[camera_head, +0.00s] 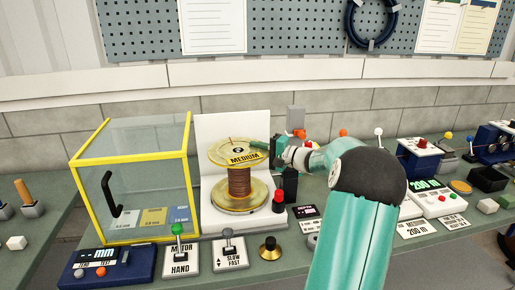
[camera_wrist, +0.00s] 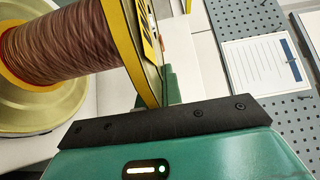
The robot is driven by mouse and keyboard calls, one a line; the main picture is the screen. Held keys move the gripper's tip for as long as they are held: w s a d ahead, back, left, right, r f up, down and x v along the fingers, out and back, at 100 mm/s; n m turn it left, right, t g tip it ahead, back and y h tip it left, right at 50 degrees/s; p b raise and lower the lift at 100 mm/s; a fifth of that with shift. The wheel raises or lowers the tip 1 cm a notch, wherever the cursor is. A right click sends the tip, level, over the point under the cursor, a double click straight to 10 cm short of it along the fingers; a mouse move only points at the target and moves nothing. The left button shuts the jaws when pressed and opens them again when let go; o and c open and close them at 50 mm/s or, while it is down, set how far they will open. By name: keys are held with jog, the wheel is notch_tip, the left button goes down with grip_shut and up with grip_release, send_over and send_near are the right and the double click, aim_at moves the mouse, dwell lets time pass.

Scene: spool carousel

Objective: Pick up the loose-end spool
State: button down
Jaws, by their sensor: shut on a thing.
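The spool (camera_head: 239,180) stands upright on a white stand, with copper-coloured wire wound between two yellow-gold flanges. Its top flange carries a yellow label reading MEDIUM. My gripper (camera_head: 272,146) reaches in from the right and is shut on the rim of the top flange. In the wrist view the spool (camera_wrist: 60,42) lies sideways in the picture, and the flange edge runs down to my gripper (camera_wrist: 165,98). One green finger shows beside the flange; the other fingertip is hidden. I cannot make out a loose wire end.
A clear case (camera_head: 133,180) with yellow edges and a black handle stands close at left. A red-topped black post (camera_head: 279,201) stands just right of the spool. Control levers (camera_head: 178,240) and a black knob (camera_head: 270,249) line the front. A pegboard (camera_head: 300,28) hangs behind.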

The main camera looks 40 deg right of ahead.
dwell(0.6)
jog(key=shift+r, duration=2.7)
jog(key=shift+a+r, duration=0.1)
jog(key=shift+r, duration=2.5)
jog(key=shift+r, duration=2.55)
jog(key=shift+r, duration=2.25)
jog(key=shift+s+a, duration=0.1)
